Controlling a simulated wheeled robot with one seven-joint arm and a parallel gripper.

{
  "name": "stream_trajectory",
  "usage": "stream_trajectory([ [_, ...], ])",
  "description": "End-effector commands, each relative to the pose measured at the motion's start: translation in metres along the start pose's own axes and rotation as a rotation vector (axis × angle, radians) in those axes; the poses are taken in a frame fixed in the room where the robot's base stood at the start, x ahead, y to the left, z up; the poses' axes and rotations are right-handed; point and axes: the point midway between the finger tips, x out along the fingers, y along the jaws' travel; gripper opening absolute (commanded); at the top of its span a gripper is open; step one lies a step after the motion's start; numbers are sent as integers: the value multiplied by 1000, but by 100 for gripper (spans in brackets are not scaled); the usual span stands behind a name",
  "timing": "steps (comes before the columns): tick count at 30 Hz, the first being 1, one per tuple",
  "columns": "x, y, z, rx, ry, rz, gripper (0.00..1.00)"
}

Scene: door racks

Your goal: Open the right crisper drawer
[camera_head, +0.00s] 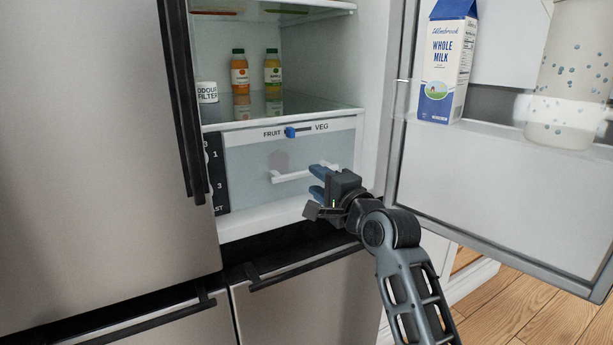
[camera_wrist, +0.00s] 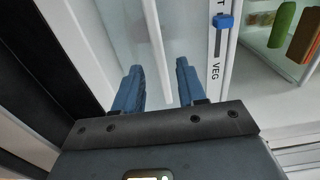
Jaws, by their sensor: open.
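The crisper drawer (camera_head: 250,185) has a pale, see-through front and sits shut at the bottom of the open fridge compartment. It also shows in the wrist view (camera_wrist: 190,25). Its white bar handle (camera_head: 292,176) runs across the front; in the wrist view the handle (camera_wrist: 156,45) runs lengthwise between the fingers. My gripper (camera_head: 317,181) is open at the right end of the handle, with blue fingers. In the wrist view my gripper (camera_wrist: 158,72) has one finger on each side of the bar. I cannot tell whether they touch it.
The open right door (camera_head: 480,195) holds a milk carton (camera_head: 446,60) and a jug (camera_head: 568,75). A glass shelf (camera_head: 300,110) above the drawer carries two bottles and an odour filter. The left door (camera_head: 90,150) is shut. A FRUIT/VEG slider (camera_head: 290,132) sits above the handle.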

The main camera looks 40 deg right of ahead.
Motion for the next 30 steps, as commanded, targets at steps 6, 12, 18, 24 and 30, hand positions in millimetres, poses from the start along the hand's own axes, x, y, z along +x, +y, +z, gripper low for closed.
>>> stream_trajectory([
  [6,34,0,0,-2,1,-1,40],
  [12,53,0,0,-2,0,0,40],
  [18,56,0,0,-2,0,0,40],
  [24,56,0,0,-2,0,0,34],
  [30,56,0,0,-2,0,0,15],
])
